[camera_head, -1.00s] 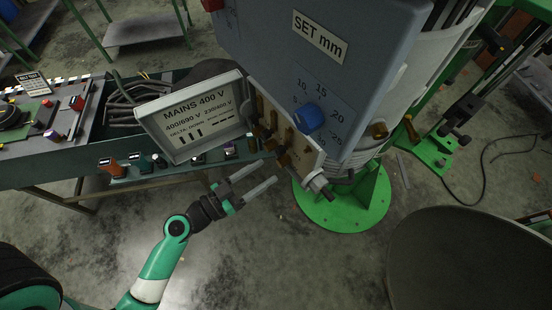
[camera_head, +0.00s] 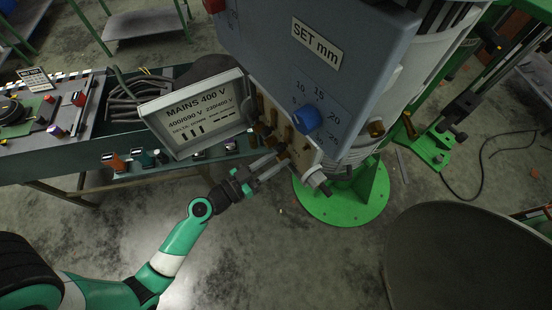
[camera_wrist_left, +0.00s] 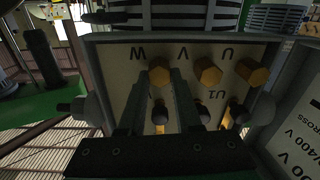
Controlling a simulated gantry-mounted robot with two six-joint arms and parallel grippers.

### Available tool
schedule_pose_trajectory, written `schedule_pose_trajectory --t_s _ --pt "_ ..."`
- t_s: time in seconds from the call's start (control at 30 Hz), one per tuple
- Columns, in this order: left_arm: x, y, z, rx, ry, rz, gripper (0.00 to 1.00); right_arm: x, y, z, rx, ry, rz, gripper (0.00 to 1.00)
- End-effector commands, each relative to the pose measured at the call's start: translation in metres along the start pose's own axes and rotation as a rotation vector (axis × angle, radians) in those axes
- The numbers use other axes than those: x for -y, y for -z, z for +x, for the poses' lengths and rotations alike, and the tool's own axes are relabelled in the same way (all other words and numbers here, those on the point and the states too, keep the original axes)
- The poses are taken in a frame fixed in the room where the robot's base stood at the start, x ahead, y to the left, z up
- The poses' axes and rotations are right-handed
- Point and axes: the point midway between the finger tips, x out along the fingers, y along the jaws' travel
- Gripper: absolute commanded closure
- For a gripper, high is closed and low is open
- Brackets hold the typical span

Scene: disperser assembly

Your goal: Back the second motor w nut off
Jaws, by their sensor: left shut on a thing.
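The motor's pale terminal plate (camera_wrist_left: 115,70) carries brass hex nuts and shows upside-down W, V and U marks in the left wrist view. The brass nut at the W mark (camera_wrist_left: 159,72) sits between the fingertips of my left gripper (camera_wrist_left: 160,84). The gripper is shut on it, and the fingers hide part of the nut and its post. In the head view my left gripper (camera_head: 276,163) reaches the terminal plate from the lower left, with the held nut mostly hidden. Nuts at V (camera_wrist_left: 208,72) and U (camera_wrist_left: 252,73) stand to its right. My right gripper is not in view.
The open MAINS 400 V cover (camera_head: 195,110) is left of the plate. The blue-grey SET mm box (camera_head: 340,80) is above it. A bench (camera_head: 70,165) is at left.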

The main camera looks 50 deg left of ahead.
Motion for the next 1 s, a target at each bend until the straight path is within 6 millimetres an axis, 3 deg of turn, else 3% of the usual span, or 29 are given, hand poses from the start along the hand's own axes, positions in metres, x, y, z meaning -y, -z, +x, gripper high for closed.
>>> schedule_pose_trajectory --t_s 0.47,1.0 --pt "0.0005 -0.0003 -0.0002 -0.001 0.000 -0.070 1.00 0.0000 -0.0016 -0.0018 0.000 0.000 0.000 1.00" --pt "0.0029 -0.0009 -0.0002 -0.001 0.000 -0.505 1.00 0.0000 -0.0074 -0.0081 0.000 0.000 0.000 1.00"
